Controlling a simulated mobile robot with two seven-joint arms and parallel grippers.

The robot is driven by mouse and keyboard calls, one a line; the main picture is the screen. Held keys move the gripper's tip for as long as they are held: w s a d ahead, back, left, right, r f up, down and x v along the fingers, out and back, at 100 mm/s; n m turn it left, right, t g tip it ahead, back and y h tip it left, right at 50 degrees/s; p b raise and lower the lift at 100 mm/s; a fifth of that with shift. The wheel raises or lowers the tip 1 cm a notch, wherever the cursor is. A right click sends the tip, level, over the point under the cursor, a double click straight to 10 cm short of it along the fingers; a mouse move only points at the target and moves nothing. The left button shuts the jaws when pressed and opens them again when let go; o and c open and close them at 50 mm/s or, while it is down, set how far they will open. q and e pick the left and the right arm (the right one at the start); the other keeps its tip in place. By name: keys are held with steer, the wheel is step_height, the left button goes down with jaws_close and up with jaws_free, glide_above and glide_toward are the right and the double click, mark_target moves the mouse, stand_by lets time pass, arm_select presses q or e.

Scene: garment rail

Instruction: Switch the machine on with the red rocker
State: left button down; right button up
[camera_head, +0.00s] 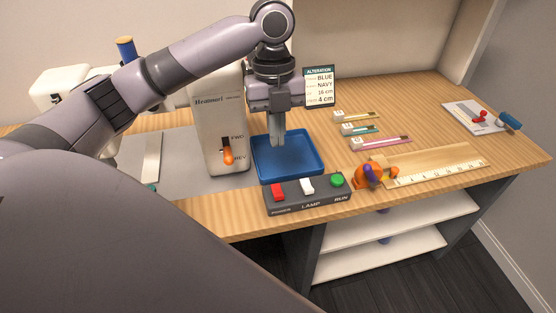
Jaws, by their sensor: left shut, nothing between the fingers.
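The red rocker (277,192) sits at the left end of a dark switch box (310,206) near the table's front edge. On the same box are a white rocker (307,185) and a green round button (337,180). The sewing machine's white body (217,118) stands behind and to the left of the box, with an orange-tipped lever (228,155) on its face. My left gripper (277,141) points down, shut and empty, over the blue tray (262,173), behind the red rocker and apart from it. My right gripper is not in view.
A card with writing (319,87) stands behind the tray. Coloured pencil-like items, a ruler board (440,166) and an orange and purple object (370,177) lie to the right. A white board with red and blue parts (480,118) is at the far right. Shelves are below.

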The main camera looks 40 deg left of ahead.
mark_target(280, 196)
arm_select(q)
steer(key=f, duration=0.4)
steer(key=s+d+f, duration=0.1)
steer(key=f, duration=0.8)
steer(key=shift+s+d+f+b, duration=0.1)
steer(key=shift+s+d+b, duration=0.1)
steer(key=shift+d+b, duration=0.15)
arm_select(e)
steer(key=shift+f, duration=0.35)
